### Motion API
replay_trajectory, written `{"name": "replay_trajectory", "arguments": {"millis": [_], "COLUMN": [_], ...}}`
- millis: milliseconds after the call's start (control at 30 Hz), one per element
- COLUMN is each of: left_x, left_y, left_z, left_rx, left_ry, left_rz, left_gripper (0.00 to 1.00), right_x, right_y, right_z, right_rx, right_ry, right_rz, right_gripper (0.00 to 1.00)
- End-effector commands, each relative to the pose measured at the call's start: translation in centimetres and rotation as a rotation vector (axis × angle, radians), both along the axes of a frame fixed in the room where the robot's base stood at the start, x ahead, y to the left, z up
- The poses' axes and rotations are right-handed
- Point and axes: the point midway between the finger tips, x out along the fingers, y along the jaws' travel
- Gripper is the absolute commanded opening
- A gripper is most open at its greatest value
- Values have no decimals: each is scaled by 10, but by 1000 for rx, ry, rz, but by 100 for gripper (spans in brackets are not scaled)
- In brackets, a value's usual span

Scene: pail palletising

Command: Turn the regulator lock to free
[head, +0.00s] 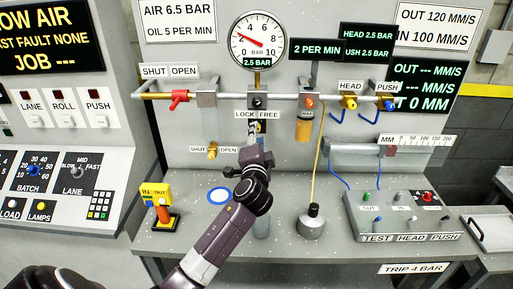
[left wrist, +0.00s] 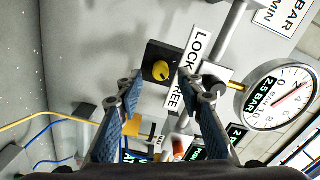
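The regulator lock is a round yellow knob (left wrist: 161,71) on a black square plate, seen in the left wrist view beside the LOCK FREE label (left wrist: 189,65). Which way its mark points is too small to tell. In the head view the LOCK FREE label (head: 257,115) sits below the pipe, and my left arm hides most of the lock. My left gripper (left wrist: 158,76) is open, with one blue-padded finger on each side of the knob in the picture; I cannot tell whether they touch it. My right gripper is not in view.
A pressure gauge (head: 257,41) reading 2.5 bar stands above the pipe. A red-handled valve (head: 179,98) is to the left, and a brass shut/open valve (head: 212,151) is lower left. A hanging cord drops to a weight (head: 312,223) on the bench, right of my arm.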

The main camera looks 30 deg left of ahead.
Motion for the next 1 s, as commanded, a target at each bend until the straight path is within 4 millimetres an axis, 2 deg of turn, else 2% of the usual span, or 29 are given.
{"name": "replay_trajectory", "arguments": {"millis": [200, 400, 600, 1000], "left_x": [-41, -68, -77, -77], "left_y": [-27, -42, -48, -48], "left_z": [-2, -1, 0, 0], "left_rx": [-3, -2, 0, 0], "left_ry": [2, 1, 1, 1], "left_rz": [-2, -1, 0, 0], "left_gripper": [34, 34, 34, 34], "right_x": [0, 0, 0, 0], "right_y": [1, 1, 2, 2], "right_z": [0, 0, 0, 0], "right_rx": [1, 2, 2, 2], "right_ry": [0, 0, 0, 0], "right_rz": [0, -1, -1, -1], "right_gripper": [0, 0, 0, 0]}}
